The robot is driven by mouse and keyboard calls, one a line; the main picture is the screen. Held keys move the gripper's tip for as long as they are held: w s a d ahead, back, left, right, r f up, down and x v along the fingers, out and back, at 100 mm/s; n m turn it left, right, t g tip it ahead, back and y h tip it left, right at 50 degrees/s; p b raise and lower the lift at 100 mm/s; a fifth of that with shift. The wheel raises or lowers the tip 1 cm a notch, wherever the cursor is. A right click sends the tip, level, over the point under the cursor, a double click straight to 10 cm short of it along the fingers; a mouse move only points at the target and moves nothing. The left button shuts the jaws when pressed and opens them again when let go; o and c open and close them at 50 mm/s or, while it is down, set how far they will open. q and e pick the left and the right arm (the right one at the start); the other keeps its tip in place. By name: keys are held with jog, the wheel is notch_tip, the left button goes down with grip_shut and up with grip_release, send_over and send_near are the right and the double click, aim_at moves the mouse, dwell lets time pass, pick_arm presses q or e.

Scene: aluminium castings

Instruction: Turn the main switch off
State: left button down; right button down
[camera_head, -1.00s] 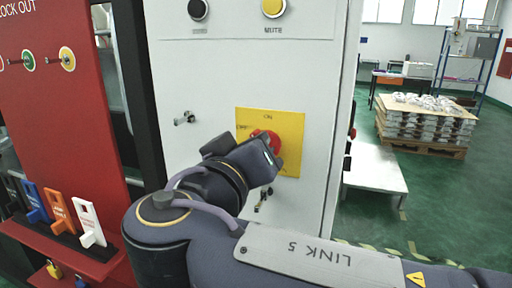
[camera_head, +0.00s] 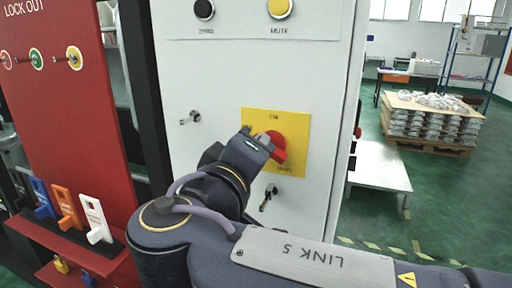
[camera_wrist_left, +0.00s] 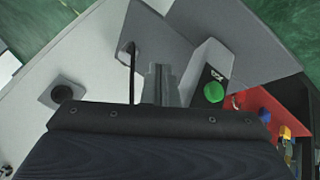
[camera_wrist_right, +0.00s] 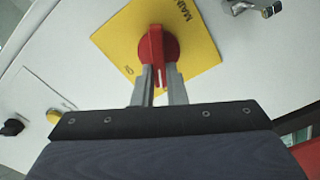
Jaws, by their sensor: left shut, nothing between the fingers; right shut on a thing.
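The main switch is a red rotary handle (camera_head: 278,144) on a yellow plate (camera_head: 293,118) on the grey cabinet front. My right gripper (camera_head: 262,146) reaches it from the left in the head view and hides part of the handle and plate. In the right wrist view, the fingers (camera_wrist_right: 160,84) are shut on the lower part of the red handle (camera_wrist_right: 156,45), and the yellow plate (camera_wrist_right: 195,45) looks rotated relative to them. My left gripper (camera_wrist_left: 160,82) shows only in its own wrist view, shut and empty.
A red lockout board (camera_head: 60,110) with colored tags stands at the left. Two small metal latches (camera_head: 190,118) (camera_head: 268,198) protrude from the cabinet near the plate. Black and yellow buttons (camera_head: 280,8) are above. A white table (camera_head: 375,178) and a loaded pallet stand at the right.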

jog(key=c, duration=1.5)
grip_release()
jog(key=shift+o, duration=0.2)
jog(key=b+v, duration=0.1)
jog(key=v, duration=0.7)
